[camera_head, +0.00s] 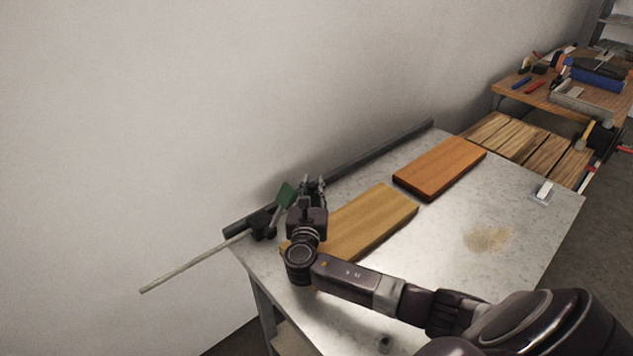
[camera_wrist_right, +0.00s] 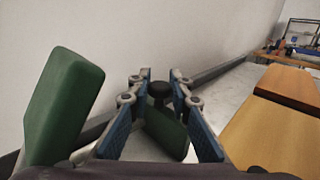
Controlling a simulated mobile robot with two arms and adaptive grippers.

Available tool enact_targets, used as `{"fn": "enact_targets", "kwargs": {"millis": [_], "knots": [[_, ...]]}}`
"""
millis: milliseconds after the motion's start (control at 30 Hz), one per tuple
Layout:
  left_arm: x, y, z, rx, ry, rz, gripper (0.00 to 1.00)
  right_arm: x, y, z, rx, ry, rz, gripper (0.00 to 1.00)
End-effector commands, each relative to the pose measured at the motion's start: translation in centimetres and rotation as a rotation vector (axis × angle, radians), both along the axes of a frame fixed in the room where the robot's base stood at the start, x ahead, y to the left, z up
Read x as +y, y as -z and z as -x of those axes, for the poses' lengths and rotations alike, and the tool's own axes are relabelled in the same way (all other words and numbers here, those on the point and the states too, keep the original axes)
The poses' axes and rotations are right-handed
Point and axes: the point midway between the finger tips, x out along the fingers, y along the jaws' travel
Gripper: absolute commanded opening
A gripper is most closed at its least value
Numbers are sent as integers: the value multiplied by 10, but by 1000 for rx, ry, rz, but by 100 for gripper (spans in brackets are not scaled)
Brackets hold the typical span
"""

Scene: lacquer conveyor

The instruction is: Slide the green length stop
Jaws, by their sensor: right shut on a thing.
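The green length stop (camera_head: 286,195) stands at the left end of the dark rail along the table's back edge, beside my right gripper (camera_head: 313,184). In the right wrist view a large green block (camera_wrist_right: 64,108) is close at the left, and a smaller green part (camera_wrist_right: 167,135) shows low between the fingers. My right gripper (camera_wrist_right: 160,84) is shut on the stop, its blue-padded fingers either side of a black knob (camera_wrist_right: 160,93). Exact contact is hard to see. My left gripper is not in view.
The dark rail (camera_head: 375,155) runs along the wall side of the metal table (camera_head: 460,210). A light board (camera_head: 375,218) and an orange-brown board (camera_head: 440,167) lie there. A pale rod (camera_head: 190,264) sticks out left past the table. The table's right part is mostly clear.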

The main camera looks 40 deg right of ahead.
Motion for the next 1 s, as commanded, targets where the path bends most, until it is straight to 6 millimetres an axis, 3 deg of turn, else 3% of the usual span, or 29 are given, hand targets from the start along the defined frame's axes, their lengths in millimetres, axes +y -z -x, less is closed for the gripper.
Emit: {"fn": "enact_targets", "kwargs": {"millis": [67,100,233,567,1000], "knots": [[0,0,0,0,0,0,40,0,1,0,1,0,-1,0],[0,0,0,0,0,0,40,0,1,0,1,0,-1,23],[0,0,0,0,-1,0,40,-1,1,0,0,0,0,35],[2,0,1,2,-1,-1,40,3,1,4,1,-1,0,35],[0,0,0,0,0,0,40,44,1,53,1,-1,-2,35]]}}
